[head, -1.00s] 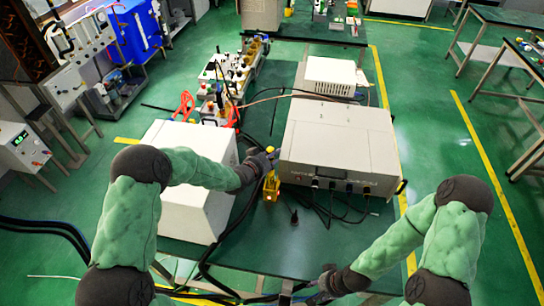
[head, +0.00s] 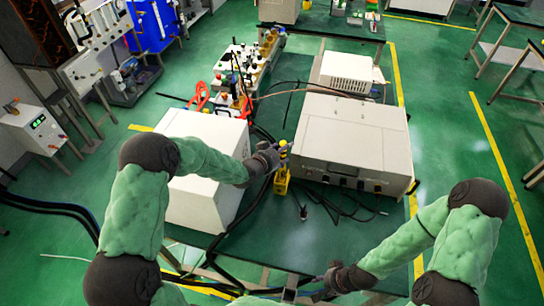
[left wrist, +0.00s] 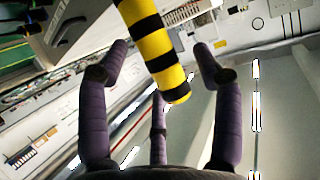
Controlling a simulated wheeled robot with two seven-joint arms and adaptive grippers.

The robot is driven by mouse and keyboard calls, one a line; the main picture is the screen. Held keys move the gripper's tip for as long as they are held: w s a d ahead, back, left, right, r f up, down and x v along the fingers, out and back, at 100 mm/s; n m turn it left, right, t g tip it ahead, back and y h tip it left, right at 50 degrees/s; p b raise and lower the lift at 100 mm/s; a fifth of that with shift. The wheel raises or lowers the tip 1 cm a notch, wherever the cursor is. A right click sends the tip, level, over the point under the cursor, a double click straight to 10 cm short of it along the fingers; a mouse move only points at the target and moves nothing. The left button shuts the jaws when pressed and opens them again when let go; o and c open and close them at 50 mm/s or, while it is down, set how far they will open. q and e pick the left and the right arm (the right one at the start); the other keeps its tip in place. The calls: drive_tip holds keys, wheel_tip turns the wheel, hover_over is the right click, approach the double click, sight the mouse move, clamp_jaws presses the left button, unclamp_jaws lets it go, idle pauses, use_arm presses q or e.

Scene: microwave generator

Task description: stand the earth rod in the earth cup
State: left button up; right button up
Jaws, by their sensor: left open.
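The earth rod has yellow and black bands. In the left wrist view the rod (left wrist: 160,48) comes down from the top edge, and its end lies between the spread fingers. My left gripper (left wrist: 158,82) is open around it, with a gap visible on both sides. In the head view the left gripper (head: 272,156) is beside the rod's yellow top (head: 283,147). The yellow earth cup (head: 282,184) is just below, on the green table. The rod looks upright over the cup; its lower end and seating are hidden. My right gripper (head: 324,286) is low over the table's front edge, apart from both.
A white box (head: 205,185) stands left of the cup, and a large grey-white instrument case (head: 352,140) stands to the right. Black cables (head: 340,205) and a small dark plug (head: 303,213) lie in front. The table's front right is mostly clear.

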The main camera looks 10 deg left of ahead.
use_arm(q)
drive_tip(key=v, duration=1)
drive_tip(key=shift+s, duration=0.3)
drive_tip(key=shift+a+r, duration=0.1)
drive_tip(key=shift+a, duration=0.05)
